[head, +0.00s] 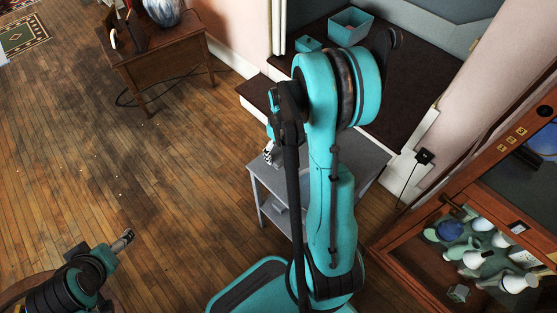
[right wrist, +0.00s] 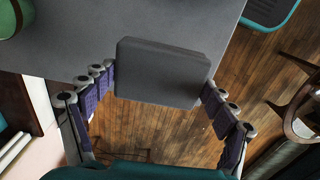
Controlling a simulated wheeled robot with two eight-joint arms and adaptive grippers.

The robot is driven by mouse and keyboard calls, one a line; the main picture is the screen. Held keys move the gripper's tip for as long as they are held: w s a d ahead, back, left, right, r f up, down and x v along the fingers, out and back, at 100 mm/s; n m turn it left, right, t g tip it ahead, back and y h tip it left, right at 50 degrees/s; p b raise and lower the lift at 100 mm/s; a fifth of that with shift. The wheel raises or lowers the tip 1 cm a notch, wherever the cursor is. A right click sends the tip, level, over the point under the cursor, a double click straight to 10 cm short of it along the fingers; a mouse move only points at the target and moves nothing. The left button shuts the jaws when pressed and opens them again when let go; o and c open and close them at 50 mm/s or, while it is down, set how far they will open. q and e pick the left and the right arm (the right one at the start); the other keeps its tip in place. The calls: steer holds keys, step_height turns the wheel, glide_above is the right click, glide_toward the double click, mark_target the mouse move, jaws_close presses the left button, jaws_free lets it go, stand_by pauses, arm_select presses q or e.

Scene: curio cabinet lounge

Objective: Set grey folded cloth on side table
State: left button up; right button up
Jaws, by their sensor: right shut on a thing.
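A grey folded cloth (right wrist: 162,72) is a flat block between the two purple-padded fingers of my right gripper (right wrist: 158,82) in the right wrist view. The gripper is shut on its two sides. In that view the cloth overlaps the edge of the grey side table (right wrist: 75,42); I cannot tell whether it touches the top. In the head view the side table (head: 374,160) is partly hidden behind my right arm, and the right gripper (head: 270,152) shows small at its left side. My left arm's end is at the lower left, its jaws unclear.
A green object (right wrist: 14,16) shows at the table's corner in the right wrist view. A wooden cabinet (head: 420,262) with several vases stands at right. Teal bins (head: 350,26) sit on a dark ledge behind. A wooden desk (head: 165,62) is at back left. Floor at left is open.

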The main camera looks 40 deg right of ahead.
mark_target(276, 157)
steer(key=shift+w+a+f, duration=0.6)
steer(key=shift+w, duration=0.05)
steer(key=shift+f+b, duration=0.2)
steer(key=shift+b, duration=0.1)
step_height(276, 157, down, 4)
steer(key=shift+r+b, duration=0.2)
steer(key=shift+b, duration=0.75)
steer(key=shift+c, duration=0.7)
steer(key=shift+a+r, duration=0.1)
steer(key=o, duration=1.6)
steer(key=shift+c, duration=0.2)
